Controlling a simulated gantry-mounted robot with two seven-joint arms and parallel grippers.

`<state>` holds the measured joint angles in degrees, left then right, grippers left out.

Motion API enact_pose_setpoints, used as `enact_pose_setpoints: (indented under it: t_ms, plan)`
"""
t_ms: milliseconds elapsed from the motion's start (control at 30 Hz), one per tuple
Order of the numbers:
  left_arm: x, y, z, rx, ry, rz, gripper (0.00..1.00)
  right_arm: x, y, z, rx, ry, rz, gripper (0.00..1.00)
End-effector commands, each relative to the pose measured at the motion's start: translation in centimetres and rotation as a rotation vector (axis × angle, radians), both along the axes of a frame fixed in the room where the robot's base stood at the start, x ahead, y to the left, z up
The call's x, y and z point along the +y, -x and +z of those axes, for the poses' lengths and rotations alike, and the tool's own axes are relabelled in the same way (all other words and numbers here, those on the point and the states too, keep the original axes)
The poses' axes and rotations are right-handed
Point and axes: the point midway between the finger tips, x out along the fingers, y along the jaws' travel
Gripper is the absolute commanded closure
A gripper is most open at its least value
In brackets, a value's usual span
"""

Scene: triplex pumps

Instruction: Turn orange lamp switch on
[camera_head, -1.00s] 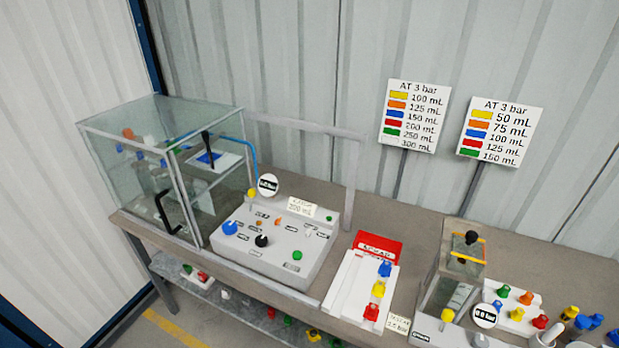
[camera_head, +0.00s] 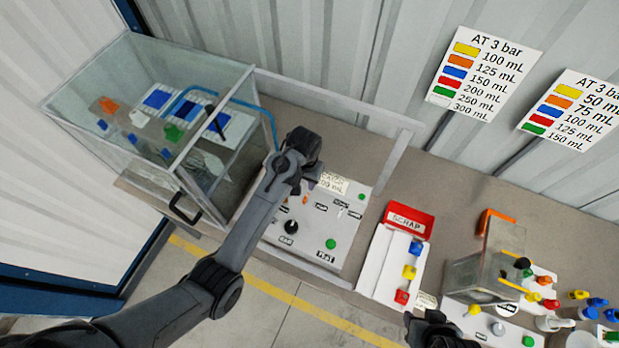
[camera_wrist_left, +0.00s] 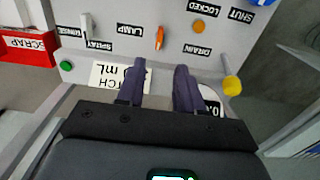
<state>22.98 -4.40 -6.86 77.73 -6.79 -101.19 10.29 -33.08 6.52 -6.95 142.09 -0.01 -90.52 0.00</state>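The orange lamp switch (camera_wrist_left: 160,37) is a small lever beside the LAMP label on the grey control panel (camera_wrist_left: 115,15). It also shows small in the head view (camera_head: 305,200). My left gripper (camera_wrist_left: 160,69) is open, with a clear gap between its two dark fingers. The switch is ahead of this gap, apart from both fingertips. In the head view the left wrist hangs over the panel's back part and hides some of its controls. My right gripper (camera_head: 437,328) is partly in view at the bottom edge; its fingers cannot be made out.
A white lever (camera_wrist_left: 87,22), an orange button (camera_wrist_left: 199,26) and a yellow-tipped lever (camera_wrist_left: 231,84) are near the lamp switch. A glass tank (camera_head: 150,120) stands left of the panel. A red scrap tray (camera_head: 408,218) is to its right.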

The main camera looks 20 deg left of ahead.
Motion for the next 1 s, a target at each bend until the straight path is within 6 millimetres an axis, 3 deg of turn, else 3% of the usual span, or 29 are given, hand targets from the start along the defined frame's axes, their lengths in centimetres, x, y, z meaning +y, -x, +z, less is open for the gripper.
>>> enact_pose_setpoints:
  t_ms: [600,1000]
  plan:
    - [0.1,0.0,-8.7,0.001,-0.001,0.001,0.64,-0.3,0.2,0.1,0.006,0.011,0.004,0.57]
    - [0.1,0.0,-10.3,-0.001,0.000,0.001,0.64,-0.1,0.1,0.2,0.004,0.001,-0.001,0.57]
